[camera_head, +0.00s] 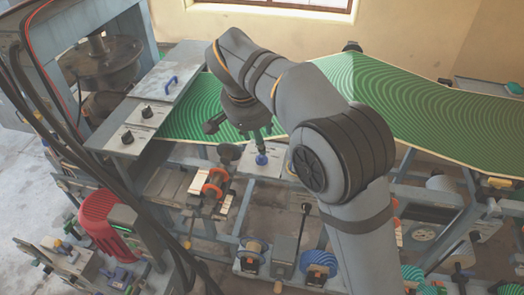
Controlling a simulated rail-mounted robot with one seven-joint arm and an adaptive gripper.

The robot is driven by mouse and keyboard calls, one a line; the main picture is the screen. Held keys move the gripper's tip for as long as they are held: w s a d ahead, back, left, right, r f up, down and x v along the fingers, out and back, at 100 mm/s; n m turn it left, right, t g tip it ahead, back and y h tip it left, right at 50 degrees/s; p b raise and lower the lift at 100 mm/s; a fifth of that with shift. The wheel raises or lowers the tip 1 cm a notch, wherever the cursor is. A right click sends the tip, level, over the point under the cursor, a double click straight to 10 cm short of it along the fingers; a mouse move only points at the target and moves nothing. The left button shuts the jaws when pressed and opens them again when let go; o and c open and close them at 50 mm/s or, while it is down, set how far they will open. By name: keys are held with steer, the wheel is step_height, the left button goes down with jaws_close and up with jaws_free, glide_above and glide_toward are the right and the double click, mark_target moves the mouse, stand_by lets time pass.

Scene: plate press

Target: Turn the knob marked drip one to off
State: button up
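My gripper (258,138) points down from the arm's end near the middle of the view, just above a blue knob (261,160) on a small grey panel (246,163). I cannot tell whether the fingertips touch this knob or how far apart they are. Two black knobs, one farther back (147,112) and one nearer (127,138), stand on grey plates at the left. The markings are too small to read, so I cannot tell which knob is drip one or how it is set.
A green patterned sheet (385,90) runs behind my arm. A blue handle (171,81) sits on a plate at the left. A red motor (101,216), dark cables and blue-grey frame bars crowd the lower left. A black-topped lever (305,211) stands below the panel.

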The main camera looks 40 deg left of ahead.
mark_target(262, 157)
steer(key=p+x, duration=0.1)
steer(key=x, duration=0.9)
steer(key=shift+w+a+f, duration=0.1)
steer(key=shift+c, duration=1.2)
jaws_close()
